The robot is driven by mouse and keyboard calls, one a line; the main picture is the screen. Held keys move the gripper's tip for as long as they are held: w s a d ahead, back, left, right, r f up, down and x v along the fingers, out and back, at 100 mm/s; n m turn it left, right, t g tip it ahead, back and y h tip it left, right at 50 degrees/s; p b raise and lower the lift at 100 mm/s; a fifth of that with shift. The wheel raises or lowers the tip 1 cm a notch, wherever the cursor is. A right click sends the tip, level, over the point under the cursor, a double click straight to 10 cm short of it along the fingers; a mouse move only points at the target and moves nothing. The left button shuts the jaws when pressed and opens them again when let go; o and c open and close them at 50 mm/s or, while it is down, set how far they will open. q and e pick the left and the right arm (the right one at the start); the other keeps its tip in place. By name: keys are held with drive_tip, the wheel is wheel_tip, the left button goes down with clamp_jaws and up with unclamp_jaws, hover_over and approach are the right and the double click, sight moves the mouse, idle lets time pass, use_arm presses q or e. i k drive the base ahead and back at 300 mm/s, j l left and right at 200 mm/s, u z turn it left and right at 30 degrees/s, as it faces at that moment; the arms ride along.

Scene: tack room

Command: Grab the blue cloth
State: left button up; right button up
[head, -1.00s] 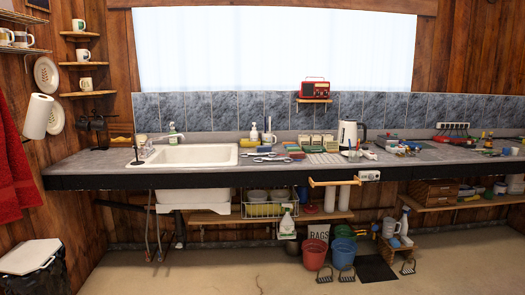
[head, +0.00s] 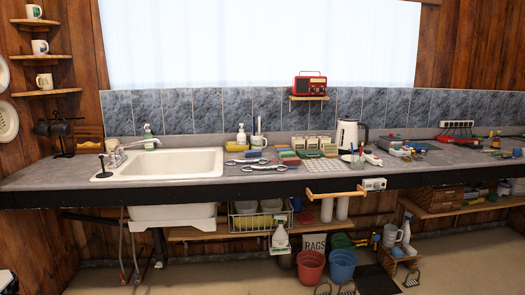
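Several small folded cloths or pads in different colours (head: 288,157) lie on the counter right of the sink; one of them looks blue, but they are too small to tell apart for certain. A flat blue-grey piece (head: 255,153) lies just left of them, and I cannot tell if it is cloth. Neither of my grippers shows in the head view.
A long counter (head: 120,184) runs along the wall, with a white sink (head: 165,163) at left. A kettle (head: 349,136) stands behind the cloths' right side. A wooden rail (head: 335,194) juts from the front edge. Buckets (head: 342,264) stand on the floor below.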

sight(254, 153)
drive_tip(key=i+j+z, duration=0.1)
drive_tip(key=i, duration=0.35)
drive_tip(key=i+j+z, duration=0.1)
drive_tip(key=i, duration=0.35)
drive_tip(key=i+j, duration=0.2)
drive_tip(key=i, duration=0.2)
drive_tip(key=i+j+z, duration=0.15)
drive_tip(key=i, duration=0.3)
